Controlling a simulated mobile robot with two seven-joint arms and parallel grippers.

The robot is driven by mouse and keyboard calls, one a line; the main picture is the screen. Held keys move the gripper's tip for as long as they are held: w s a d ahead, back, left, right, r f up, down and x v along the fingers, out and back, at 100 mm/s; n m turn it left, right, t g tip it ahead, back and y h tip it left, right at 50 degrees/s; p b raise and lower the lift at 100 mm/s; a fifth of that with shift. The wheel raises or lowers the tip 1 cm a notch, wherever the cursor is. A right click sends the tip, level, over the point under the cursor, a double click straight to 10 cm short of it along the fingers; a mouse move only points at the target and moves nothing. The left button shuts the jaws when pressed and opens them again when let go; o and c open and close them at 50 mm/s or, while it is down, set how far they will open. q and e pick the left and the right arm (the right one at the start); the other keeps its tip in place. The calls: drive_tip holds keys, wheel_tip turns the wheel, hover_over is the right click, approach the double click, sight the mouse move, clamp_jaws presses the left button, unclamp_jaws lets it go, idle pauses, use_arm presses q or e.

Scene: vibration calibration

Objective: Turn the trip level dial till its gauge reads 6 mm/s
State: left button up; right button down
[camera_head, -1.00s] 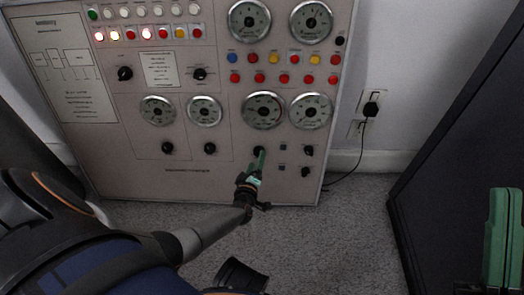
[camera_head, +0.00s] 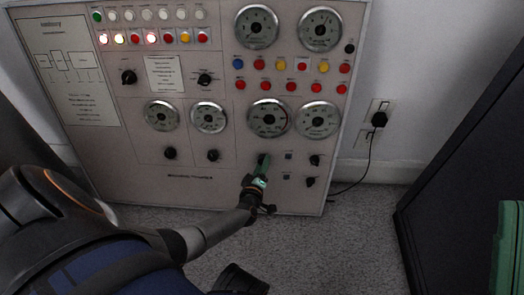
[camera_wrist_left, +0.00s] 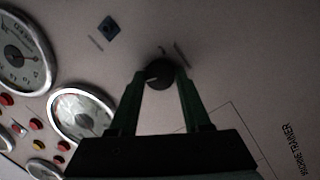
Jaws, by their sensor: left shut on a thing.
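My left gripper (camera_head: 262,164) is at the lower right of the panel. It is shut on a small black dial (camera_wrist_left: 159,74), one green finger on each side of it in the left wrist view (camera_wrist_left: 157,85). A pale mark shows on the dial. The round gauge (camera_head: 268,118) above this dial also shows in the left wrist view (camera_wrist_left: 80,112). Its reading is too small and blurred to tell, and the dial's label is not legible.
Another gauge (camera_head: 317,120) and two small black knobs (camera_head: 314,160) (camera_head: 310,182) are to the right of the held dial. Several lamps and buttons fill the panel (camera_head: 215,150) above. A wall plug (camera_head: 379,119) and a dark cabinet (camera_head: 465,150) stand right; carpet lies below.

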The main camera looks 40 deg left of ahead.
use_arm(q)
clamp_jaws()
drive_tip(key=shift+n+t, duration=0.3)
drive_tip(key=shift+n, duration=2)
drive_tip(key=o, duration=0.6)
unclamp_jaws()
drive_tip(key=shift+s+d, duration=0.1)
